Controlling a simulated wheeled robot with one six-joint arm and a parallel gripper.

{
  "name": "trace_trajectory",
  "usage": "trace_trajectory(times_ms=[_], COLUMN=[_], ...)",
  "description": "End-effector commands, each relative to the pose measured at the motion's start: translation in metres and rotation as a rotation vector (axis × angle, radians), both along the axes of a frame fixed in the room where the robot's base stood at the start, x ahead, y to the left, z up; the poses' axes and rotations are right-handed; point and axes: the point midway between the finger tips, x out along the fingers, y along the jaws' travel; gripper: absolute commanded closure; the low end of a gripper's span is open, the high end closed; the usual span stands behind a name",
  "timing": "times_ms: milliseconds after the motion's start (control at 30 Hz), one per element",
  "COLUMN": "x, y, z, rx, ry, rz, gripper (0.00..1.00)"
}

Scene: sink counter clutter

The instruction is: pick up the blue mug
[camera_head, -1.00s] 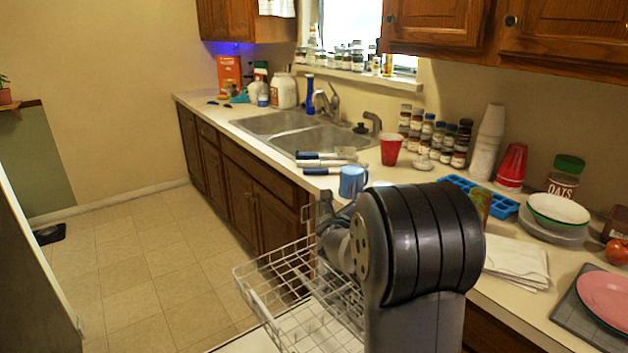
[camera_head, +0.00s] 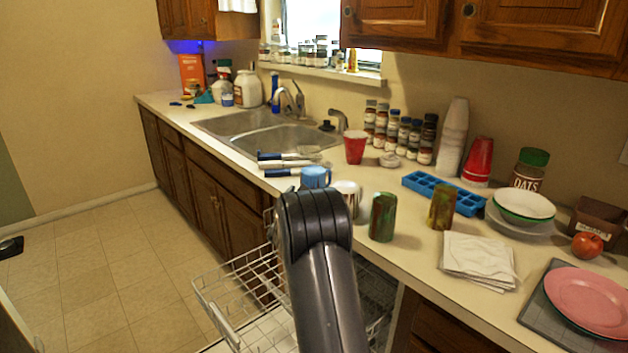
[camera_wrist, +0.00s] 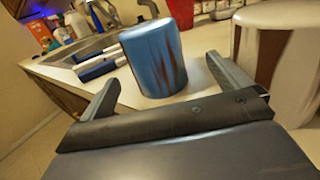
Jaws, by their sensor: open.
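The blue mug (camera_head: 315,177) stands upright on the counter near its front edge, just beyond the end of my arm in the head view. In the wrist view the blue mug (camera_wrist: 153,58) is ahead of my gripper (camera_wrist: 160,85), between the lines of the two open fingers. The fingers are apart and nothing is held. A white mug with brown streaks (camera_wrist: 275,60) stands close to the right finger; it also shows in the head view (camera_head: 348,194). My gripper is hidden behind my arm in the head view.
Blue-handled utensils (camera_head: 285,160) lie left of the mug. A red cup (camera_head: 355,147) is behind it. Painted cups (camera_head: 383,217) stand to the right. An open wire dishwasher rack (camera_head: 235,310) is below the counter. The sink (camera_head: 265,135) is further back.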

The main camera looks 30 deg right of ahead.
Motion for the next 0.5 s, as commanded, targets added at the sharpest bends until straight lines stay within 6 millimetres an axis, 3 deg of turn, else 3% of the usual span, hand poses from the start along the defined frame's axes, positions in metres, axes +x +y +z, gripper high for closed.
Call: trace_trajectory(times_ms=[500], x=[0.039], y=[-0.032], z=[0.005], rx=[-0.001], ry=[0.001], rz=[0.0], gripper=[0.03])
